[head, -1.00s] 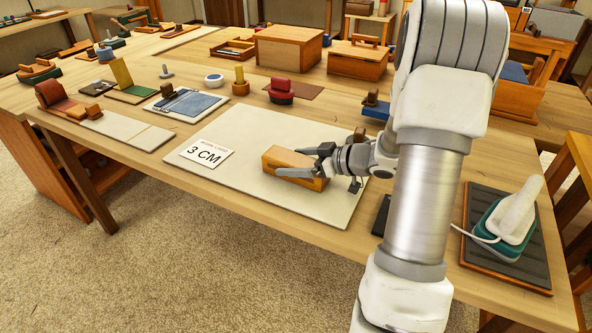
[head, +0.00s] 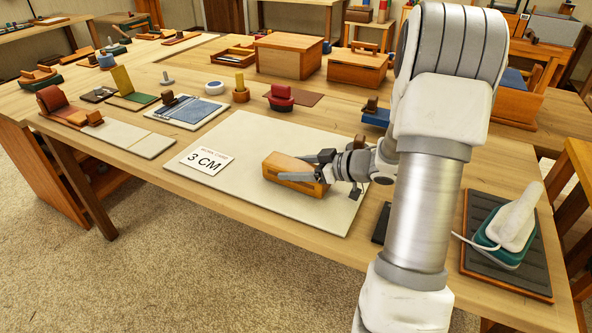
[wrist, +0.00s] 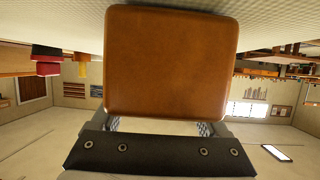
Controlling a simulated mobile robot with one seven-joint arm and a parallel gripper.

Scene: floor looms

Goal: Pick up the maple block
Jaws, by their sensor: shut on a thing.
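The maple block (head: 283,165) is a light brown wooden block at the right of the pale mat (head: 250,200). My gripper (head: 290,167) reaches it from the right, with one dark finger along each long side. It is shut on the block. In the wrist view the block's brown end face (wrist: 170,60) fills the upper middle, and the finger pads (wrist: 157,127) show just below it. I cannot tell whether the block's underside touches the mat. Part of its right end is hidden by my gripper.
A white card marked 3 CM (head: 207,160) lies left of the block. Behind the mat stand a red piece (head: 281,97), a blue piece (head: 375,117) and wooden boxes (head: 289,56). A white tool on a teal base (head: 510,225) sits at the right. The mat's front is clear.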

